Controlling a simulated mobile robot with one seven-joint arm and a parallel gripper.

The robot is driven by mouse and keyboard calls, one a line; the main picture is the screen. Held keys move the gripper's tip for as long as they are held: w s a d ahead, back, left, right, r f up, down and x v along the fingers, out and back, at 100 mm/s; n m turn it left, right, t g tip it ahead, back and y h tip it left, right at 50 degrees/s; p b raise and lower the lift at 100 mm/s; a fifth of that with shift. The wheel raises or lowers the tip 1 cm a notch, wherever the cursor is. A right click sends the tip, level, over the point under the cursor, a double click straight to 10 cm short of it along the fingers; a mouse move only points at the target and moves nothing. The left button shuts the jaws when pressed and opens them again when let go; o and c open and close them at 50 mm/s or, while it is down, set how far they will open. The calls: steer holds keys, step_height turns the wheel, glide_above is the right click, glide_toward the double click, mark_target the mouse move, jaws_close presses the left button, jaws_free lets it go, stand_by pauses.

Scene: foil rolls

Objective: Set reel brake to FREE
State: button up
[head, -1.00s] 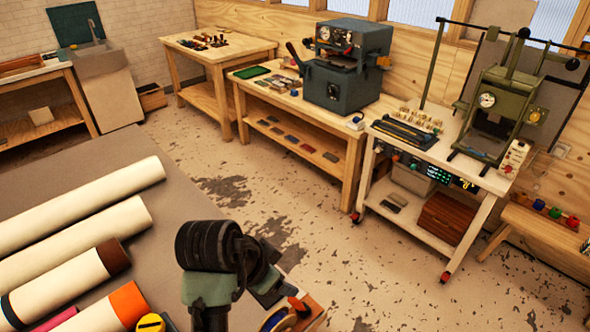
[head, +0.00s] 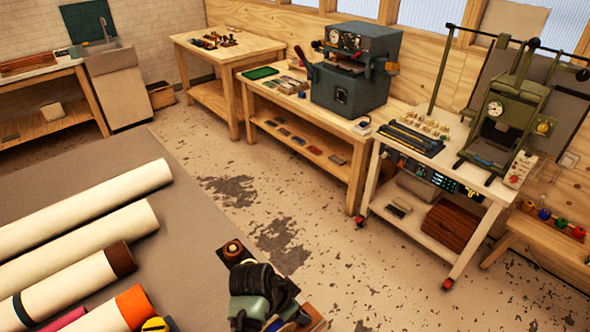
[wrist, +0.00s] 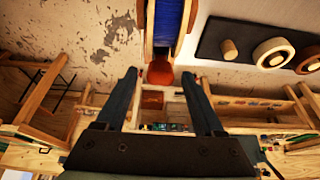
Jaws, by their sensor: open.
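In the wrist view my gripper (wrist: 159,77) is open, with its two dark fingers apart and nothing held. An orange-red paddle-shaped piece (wrist: 160,71), which looks like the brake lever, shows between the fingertips. I cannot tell how far it is from them. Just beyond it is a blue reel (wrist: 168,24) between wooden sides. No FREE marking is readable. In the head view my dark wrist covers most of the reel stand (head: 314,318) at the table's near edge, and my fingertips are hidden.
A dark plate (wrist: 222,41) with round wooden knobs lies right of the reel in the wrist view; one knob (head: 233,248) shows in the head view. Large rolls (head: 90,208) lie on the grey table (head: 100,170) at left. Open floor lies beyond its edge.

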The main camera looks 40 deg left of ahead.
steer(key=shift+w+f, duration=0.15)
jaws_close()
stand_by(0.4)
stand_by(1.0)
